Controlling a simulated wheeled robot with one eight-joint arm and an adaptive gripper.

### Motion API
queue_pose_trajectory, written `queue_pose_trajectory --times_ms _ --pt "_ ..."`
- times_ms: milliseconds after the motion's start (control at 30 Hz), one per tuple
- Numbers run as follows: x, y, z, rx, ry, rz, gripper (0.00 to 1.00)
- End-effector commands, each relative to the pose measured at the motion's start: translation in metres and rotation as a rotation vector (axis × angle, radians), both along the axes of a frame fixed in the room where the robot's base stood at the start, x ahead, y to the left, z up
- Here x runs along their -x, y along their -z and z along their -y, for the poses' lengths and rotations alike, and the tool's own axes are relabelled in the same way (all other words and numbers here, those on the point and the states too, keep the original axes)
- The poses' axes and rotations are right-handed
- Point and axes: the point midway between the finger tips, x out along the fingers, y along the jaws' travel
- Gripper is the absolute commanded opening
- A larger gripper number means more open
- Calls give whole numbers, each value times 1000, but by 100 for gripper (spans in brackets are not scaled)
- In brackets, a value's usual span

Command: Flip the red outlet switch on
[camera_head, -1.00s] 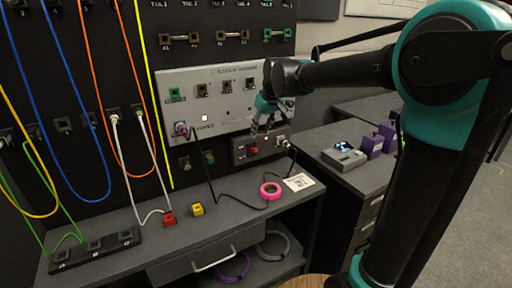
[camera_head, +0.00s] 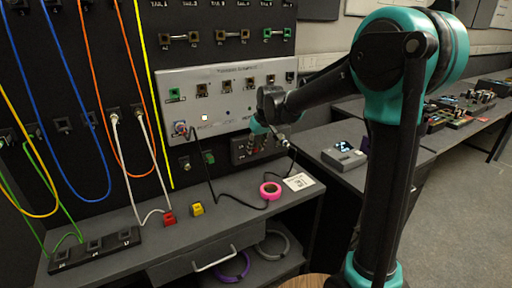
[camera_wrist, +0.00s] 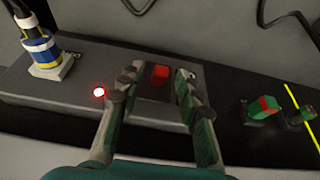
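The red outlet switch (camera_wrist: 160,72) sits on a dark grey outlet box (camera_wrist: 60,85) in the wrist view. A small red light (camera_wrist: 98,92) glows on the box, and a blue-and-yellow plug (camera_wrist: 42,50) stands in its end. My gripper (camera_wrist: 158,78) is open and empty, with one finger on each side of the switch as seen from the wrist. I cannot tell if the fingertips touch the box. In the head view my gripper (camera_head: 270,140) is in front of the outlet box (camera_head: 238,150) and hides the switch.
Above the box is a light panel (camera_head: 215,75) with several sockets and a lit square. On the bench lie a pink tape roll (camera_head: 270,190), a label card (camera_head: 298,181), and a red (camera_head: 169,218) and a yellow block (camera_head: 197,209). A black cable (camera_head: 240,203) runs across it.

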Motion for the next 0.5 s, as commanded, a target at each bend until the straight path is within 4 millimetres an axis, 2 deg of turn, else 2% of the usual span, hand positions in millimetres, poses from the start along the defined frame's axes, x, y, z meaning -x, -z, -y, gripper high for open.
queue_pose_trajectory --times_ms 33,233,500 --pt "0 0 0 0 0 0 26" --pt "0 0 0 0 0 0 1" --pt "-2 -1 -1 17 -1 -26 0"
